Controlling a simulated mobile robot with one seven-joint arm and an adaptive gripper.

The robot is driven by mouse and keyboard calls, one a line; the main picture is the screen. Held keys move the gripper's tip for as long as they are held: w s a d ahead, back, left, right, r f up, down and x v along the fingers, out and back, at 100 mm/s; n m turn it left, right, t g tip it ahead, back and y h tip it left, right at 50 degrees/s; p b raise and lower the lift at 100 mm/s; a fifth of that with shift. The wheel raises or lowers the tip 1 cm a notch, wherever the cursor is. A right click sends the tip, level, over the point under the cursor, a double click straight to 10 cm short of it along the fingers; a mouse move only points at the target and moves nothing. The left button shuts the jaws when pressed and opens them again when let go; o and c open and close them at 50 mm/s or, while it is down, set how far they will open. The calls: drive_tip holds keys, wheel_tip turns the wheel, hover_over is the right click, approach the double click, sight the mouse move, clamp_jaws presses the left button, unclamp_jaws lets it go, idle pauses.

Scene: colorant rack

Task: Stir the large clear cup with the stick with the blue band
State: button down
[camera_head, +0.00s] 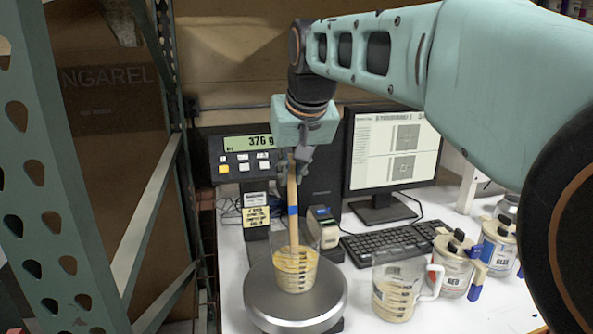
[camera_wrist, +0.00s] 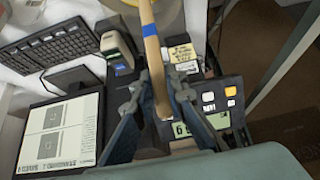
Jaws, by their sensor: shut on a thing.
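The wooden stick with the blue band (camera_head: 292,212) stands nearly upright in the head view, its lower end inside the large clear cup (camera_head: 297,266). The cup holds a yellowish liquid and stands on the round metal plate of the scale (camera_head: 290,305). My gripper (camera_head: 294,172) is shut on the upper part of the stick, above the cup. In the wrist view my gripper (camera_wrist: 156,98) has its two fingers on either side of the stick (camera_wrist: 151,50). The stick's lower tip is hidden in the liquid.
A clear measuring jug (camera_head: 398,290) with a handle stands right of the scale. Labelled red (camera_head: 455,268) and blue (camera_head: 496,248) cans stand farther right. A keyboard (camera_head: 390,243) and monitor (camera_head: 392,150) are behind. A green rack post (camera_head: 45,170) rises at the left.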

sight(293, 192)
drive_tip(key=shift+s+d+f+b, duration=0.1)
drive_tip(key=shift+s+f+b, duration=0.1)
drive_tip(key=shift+f+b, duration=0.7)
drive_tip(key=shift+s+f+b, duration=0.15)
drive_tip(key=shift+f+b, duration=0.45)
drive_tip(key=shift+f, duration=0.6)
drive_tip(key=shift+d, duration=0.1)
